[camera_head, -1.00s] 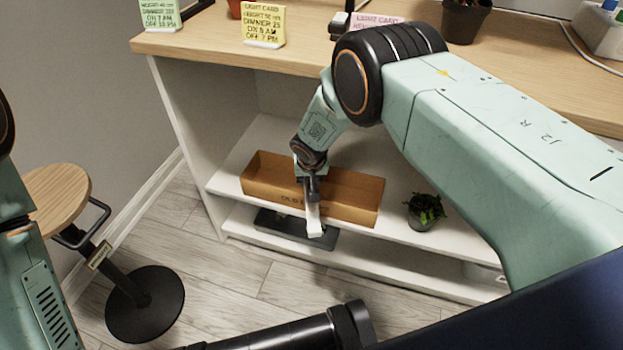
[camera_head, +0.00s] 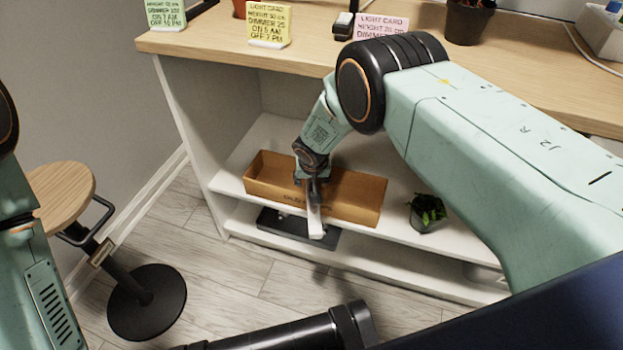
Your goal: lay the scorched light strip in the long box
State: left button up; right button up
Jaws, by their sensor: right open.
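The long box (camera_head: 355,198) is an open brown cardboard box with dark lettering on its front, standing on the shelf under the bench. My right gripper (camera_head: 313,193) points down over the middle of the box. It is open and small in view. A pale, narrow strip-like piece (camera_head: 315,222) shows right at the fingers and reaches down across the box's front wall. I take it for the light strip; scorch marks are not visible. Whether it touches the fingers or the box cannot be told. My left gripper is out of view.
A small potted plant (camera_head: 427,211) stands on the shelf right of the box. A dark flat tray (camera_head: 330,240) lies on the lower shelf. A wooden-topped stool (camera_head: 62,190) stands at left. Cards and pots stand on the bench top (camera_head: 220,45).

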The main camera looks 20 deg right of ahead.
jog(key=shift+r, duration=0.3)
jog(key=d+p+v, duration=0.1)
jog(key=p+v, duration=0.3)
jog(key=v, duration=0.8)
jog(key=shift+a+r, duration=0.2)
jog(key=shift+a, duration=0.25)
